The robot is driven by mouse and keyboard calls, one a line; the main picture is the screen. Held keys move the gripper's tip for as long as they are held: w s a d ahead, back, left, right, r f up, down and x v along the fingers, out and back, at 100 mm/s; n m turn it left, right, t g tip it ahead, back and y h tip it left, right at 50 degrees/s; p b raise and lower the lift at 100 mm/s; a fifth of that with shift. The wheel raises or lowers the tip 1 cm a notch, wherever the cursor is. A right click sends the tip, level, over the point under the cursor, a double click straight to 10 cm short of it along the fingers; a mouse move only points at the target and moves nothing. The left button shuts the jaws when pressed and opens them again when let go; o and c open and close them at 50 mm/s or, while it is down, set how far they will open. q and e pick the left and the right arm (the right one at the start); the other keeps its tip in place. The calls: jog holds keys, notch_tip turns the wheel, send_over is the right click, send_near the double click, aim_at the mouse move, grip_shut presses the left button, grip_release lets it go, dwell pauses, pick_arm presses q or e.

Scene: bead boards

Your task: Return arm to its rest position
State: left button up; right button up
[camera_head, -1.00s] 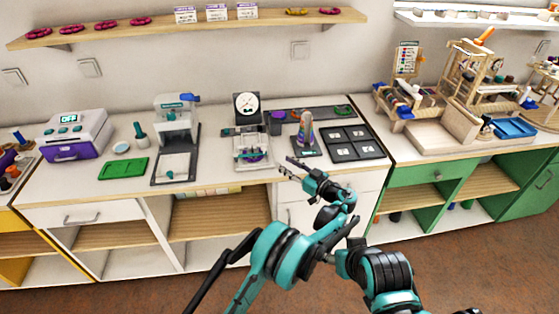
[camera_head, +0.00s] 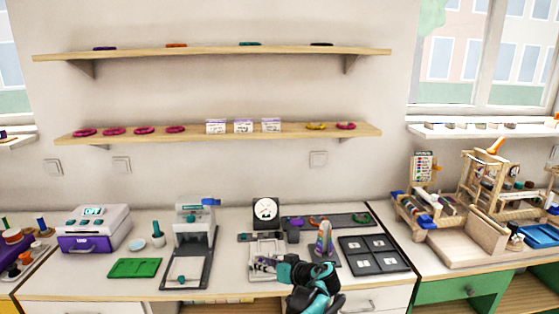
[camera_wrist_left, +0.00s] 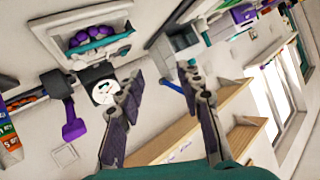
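My left arm shows at the bottom centre of the head view, teal and black. My right gripper is not in view.
A grey tray with dark square plates (camera_head: 400,262) and an upright bead cone (camera_head: 324,238) stand right of my gripper. A green tray (camera_head: 134,268) and a purple-fronted oven (camera_head: 88,244) are at left. Wooden shelves (camera_head: 100,134) hang above.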

pick_arm(q)
jog(key=s+a+r+m+g+h, duration=0.2)
jog(key=s+a+r+m+h, duration=0.15)
jog(key=s+a, duration=1)
jog(key=s+f+m+h, duration=0.1)
jog(key=s+f+h, duration=0.1)
jog(key=s, duration=0.9)
jog(key=s+f+m+h, duration=0.1)
jog(key=s+f+h, duration=0.2)
jog(key=s, duration=0.9)
jog(key=shift+h, duration=0.45)
